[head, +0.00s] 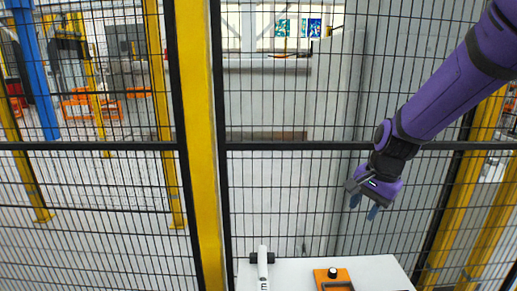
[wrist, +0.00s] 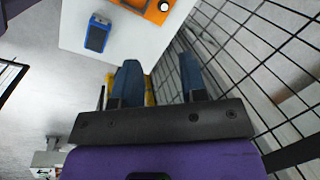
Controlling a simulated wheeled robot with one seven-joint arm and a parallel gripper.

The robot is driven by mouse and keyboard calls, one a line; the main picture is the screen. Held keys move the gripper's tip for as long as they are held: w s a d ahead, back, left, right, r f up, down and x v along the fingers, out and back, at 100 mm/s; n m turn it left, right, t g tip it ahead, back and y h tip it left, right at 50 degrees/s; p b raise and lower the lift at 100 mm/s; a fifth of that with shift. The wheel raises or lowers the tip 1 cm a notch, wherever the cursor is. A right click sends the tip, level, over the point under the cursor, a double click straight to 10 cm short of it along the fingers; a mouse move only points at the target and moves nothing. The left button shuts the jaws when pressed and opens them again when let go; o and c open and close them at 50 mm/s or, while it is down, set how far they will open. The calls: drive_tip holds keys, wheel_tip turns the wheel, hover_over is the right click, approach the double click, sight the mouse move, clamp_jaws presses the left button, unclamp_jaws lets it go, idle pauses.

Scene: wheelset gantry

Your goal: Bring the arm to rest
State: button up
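My purple arm reaches in from the upper right in the head view. My gripper (head: 363,203) hangs in front of the mesh fence, above and to the right of the middle of the white table. In the wrist view the two blue fingers of my gripper (wrist: 160,82) stand apart with nothing between them. The gripper is open and empty, and it touches nothing that I can see.
A white table (head: 380,268) bears an orange device with a black knob (head: 333,274) and a white-and-black tool (head: 263,268). A blue device (wrist: 97,34) shows on the table in the wrist view. A mesh fence (head: 275,180) with yellow posts (head: 200,150) stands behind.

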drive_tip(key=s+d+r+n+t+h, duration=0.1)
drive_tip(key=s+d+r+n+t, duration=0.1)
drive_tip(key=s+r+n, duration=0.2)
drive_tip(key=s+d+r+n+t+h, duration=0.1)
drive_tip(key=s+d+r+n, duration=0.2)
drive_tip(key=s+r, duration=0.7)
drive_tip(key=s+n, duration=0.2)
drive_tip(key=s, duration=0.6)
drive_tip(key=shift+s+r+n+t, duration=0.2)
drive_tip(key=shift+r+n+t, duration=0.1)
drive_tip(key=shift+t, duration=0.1)
